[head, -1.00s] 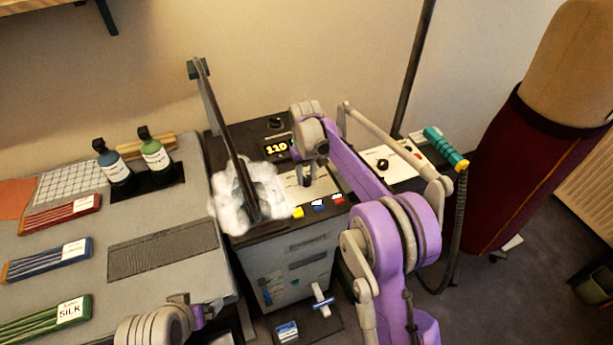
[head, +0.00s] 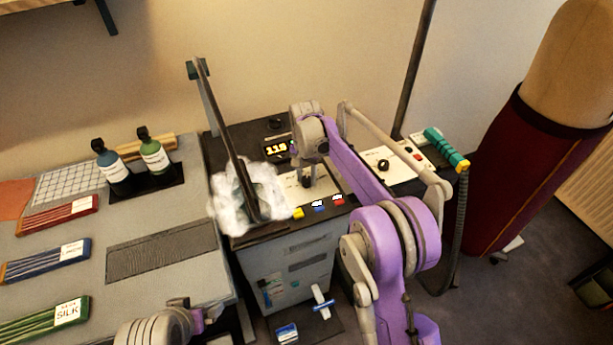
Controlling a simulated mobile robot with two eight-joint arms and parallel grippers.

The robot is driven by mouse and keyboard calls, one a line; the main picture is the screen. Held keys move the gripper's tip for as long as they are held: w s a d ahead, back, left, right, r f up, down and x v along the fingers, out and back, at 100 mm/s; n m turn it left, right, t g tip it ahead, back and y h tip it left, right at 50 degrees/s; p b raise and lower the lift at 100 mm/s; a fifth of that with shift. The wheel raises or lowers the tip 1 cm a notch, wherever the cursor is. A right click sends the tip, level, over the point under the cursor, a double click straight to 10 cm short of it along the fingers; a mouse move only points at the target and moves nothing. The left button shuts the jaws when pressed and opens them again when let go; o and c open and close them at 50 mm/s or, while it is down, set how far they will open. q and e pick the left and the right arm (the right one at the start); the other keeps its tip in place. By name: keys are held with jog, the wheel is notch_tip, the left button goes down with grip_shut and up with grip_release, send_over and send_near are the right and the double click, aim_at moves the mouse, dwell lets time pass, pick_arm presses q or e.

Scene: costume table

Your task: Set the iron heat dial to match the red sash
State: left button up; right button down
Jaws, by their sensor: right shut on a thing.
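The red sash (head: 52,217) lies folded on the left of the table, with a white label whose text is too small to read. The iron heat dial (head: 305,180) is a dark knob on a pale panel of the iron station. My right gripper (head: 306,172) comes down over the dial from above and is shut on it, partly hiding it. A display (head: 277,149) behind it shows yellow digits that look like 115. My left arm shows at the bottom edge; its gripper (head: 190,303) is only partly visible, and its jaws cannot be made out.
White steam or fluff surrounds a dark upright lever (head: 235,150) left of the dial. Yellow, blue and red buttons (head: 318,206) line the station's front edge. A teal-handled iron (head: 446,149) stands at right. Blue (head: 46,258) and green (head: 45,318) sashes and two bottles sit left.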

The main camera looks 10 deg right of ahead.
aim_at(306, 178)
jog(key=shift+m, duration=0.5)
jog(key=c, duration=0.5)
grip_release()
jog(key=shift+r, duration=0.1)
notch_tip(306, 178, up, 11)
jog(key=shift+f+p, duration=0.2)
jog(key=shift+p, duration=0.15)
